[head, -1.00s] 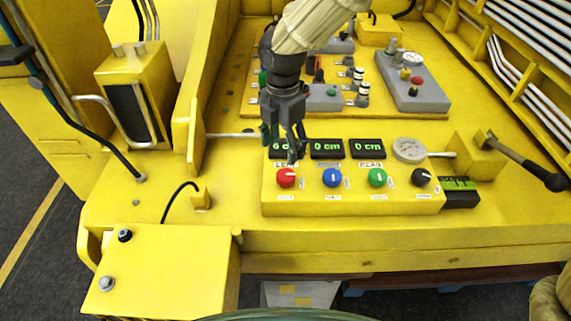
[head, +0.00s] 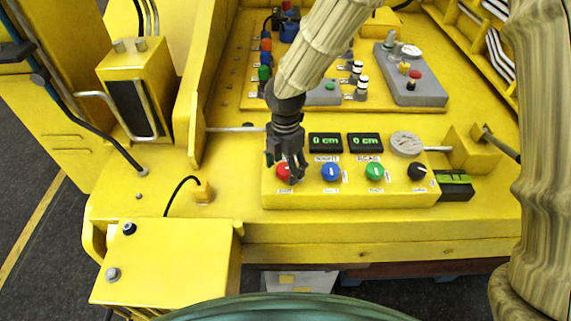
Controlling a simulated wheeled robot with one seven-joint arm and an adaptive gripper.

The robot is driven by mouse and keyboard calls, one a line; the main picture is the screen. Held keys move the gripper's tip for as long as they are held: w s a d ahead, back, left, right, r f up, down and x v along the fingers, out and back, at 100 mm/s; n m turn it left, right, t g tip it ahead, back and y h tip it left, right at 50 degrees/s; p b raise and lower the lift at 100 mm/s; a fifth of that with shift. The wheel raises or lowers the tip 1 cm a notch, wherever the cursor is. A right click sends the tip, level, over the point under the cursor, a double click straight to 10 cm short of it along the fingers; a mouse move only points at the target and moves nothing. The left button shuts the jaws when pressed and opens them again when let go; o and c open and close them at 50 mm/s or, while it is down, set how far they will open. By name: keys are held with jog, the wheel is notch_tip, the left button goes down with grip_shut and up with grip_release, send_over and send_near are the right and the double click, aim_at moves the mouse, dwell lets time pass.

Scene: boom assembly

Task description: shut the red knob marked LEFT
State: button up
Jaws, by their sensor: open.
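The red knob (head: 283,173) is the leftmost of a row of knobs on the front of the yellow control box (head: 350,199). My gripper (head: 291,178) reaches down from above right in front of it. Its open fingers hang over and around the knob and hide part of it. I cannot tell whether they touch the knob. The label above the red knob and the display behind it are hidden by my gripper.
A blue knob (head: 331,172), a green knob (head: 375,172) and a black knob (head: 417,171) sit to the right in the same row. A yellow block (head: 165,265) is at the front left.

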jog(key=shift+c, duration=0.5)
jog(key=c, duration=1)
jog(key=shift+o, duration=0.2)
jog(key=m+p, duration=0.1)
jog(key=m, duration=0.3)
jog(key=shift+m, duration=0.3)
jog(key=m, duration=0.4)
jog(key=shift+m, duration=0.3)
jog(key=m+p, duration=0.1)
jog(key=m, duration=0.3)
jog(key=shift+m, duration=2.4)
